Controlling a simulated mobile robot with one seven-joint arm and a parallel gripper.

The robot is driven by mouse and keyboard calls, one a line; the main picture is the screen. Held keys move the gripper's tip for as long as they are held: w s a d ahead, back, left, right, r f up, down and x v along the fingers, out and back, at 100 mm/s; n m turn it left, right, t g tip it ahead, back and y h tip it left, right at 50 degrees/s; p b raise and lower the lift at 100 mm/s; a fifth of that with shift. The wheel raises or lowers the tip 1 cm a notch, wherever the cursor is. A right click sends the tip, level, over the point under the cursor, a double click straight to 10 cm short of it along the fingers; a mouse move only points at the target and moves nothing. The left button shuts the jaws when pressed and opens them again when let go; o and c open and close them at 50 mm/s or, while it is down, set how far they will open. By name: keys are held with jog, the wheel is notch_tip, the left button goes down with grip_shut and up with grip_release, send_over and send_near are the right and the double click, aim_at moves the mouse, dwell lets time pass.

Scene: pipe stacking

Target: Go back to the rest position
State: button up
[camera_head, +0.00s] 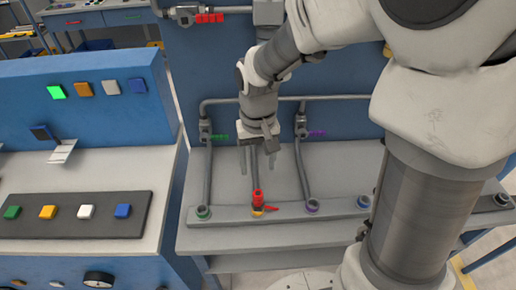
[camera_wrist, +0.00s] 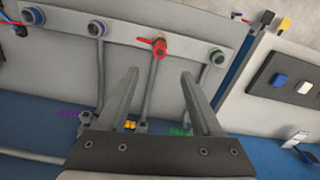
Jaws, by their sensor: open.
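My gripper (camera_head: 258,158) hangs fingers-down above the grey bench in the head view, behind the red valve. In the wrist view my gripper (camera_wrist: 160,80) shows two parallel fingers spread apart with nothing held between them. A grey pipe with a red valve (camera_head: 257,196) stands in the middle socket of the bench's front rail. The red valve also shows in the wrist view (camera_wrist: 158,46), beyond the fingertips and apart from them. The upper part of this pipe is partly hidden by my gripper in the head view.
Pipes with green (camera_head: 203,212) and purple (camera_head: 312,205) collars stand either side. A horizontal pipe (camera_head: 340,98) runs along the blue back panel. A control console (camera_head: 75,215) with coloured buttons is at the left. The bench's front rail (camera_head: 235,220) holds several sockets.

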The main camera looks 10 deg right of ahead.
jog(key=s+d+r+t, duration=0.2)
jog(key=s+d+r, duration=0.2)
jog(key=s+r, duration=0.2)
jog(key=s+d+r+t, duration=0.3)
jog(key=s+r, duration=0.3)
jog(key=r, duration=0.3)
jog(key=shift+s+d+m+t, duration=0.25)
jog(key=shift+d+m+t, duration=0.05)
jog(key=shift+d+m, duration=0.15)
